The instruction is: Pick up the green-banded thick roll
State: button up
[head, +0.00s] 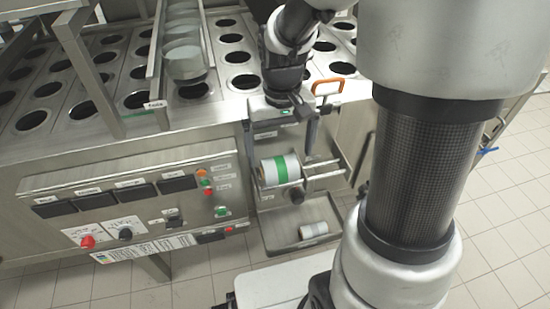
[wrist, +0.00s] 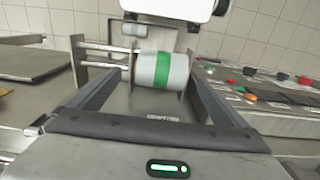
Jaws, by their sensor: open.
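The thick white roll with a green band (head: 280,171) sits on a horizontal holder at the machine's front. In the wrist view, the same roll (wrist: 162,70) lies ahead, between the lines of my two fingers. My gripper (head: 300,128) is just above the roll in the head view. In the wrist view, my gripper (wrist: 158,78) is open, with one finger to each side of the roll and nothing held. I cannot tell how far the fingertips reach beside the roll.
A smaller roll (head: 313,230) lies in the metal tray (head: 282,240) below. Metal rods (head: 325,170) extend right of the thick roll. The control panel (head: 130,205) is to the left. An orange handle (head: 328,82) stands near my wrist.

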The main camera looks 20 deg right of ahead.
aim_at(280, 161)
notch_tip(280, 161, down, 4)
jog(key=shift+s+a+r+b, duration=0.1)
jog(key=shift+b, duration=0.3)
jog(key=c, duration=1.4)
jog(key=shift+r, duration=0.1)
jog(key=shift+r, duration=0.1)
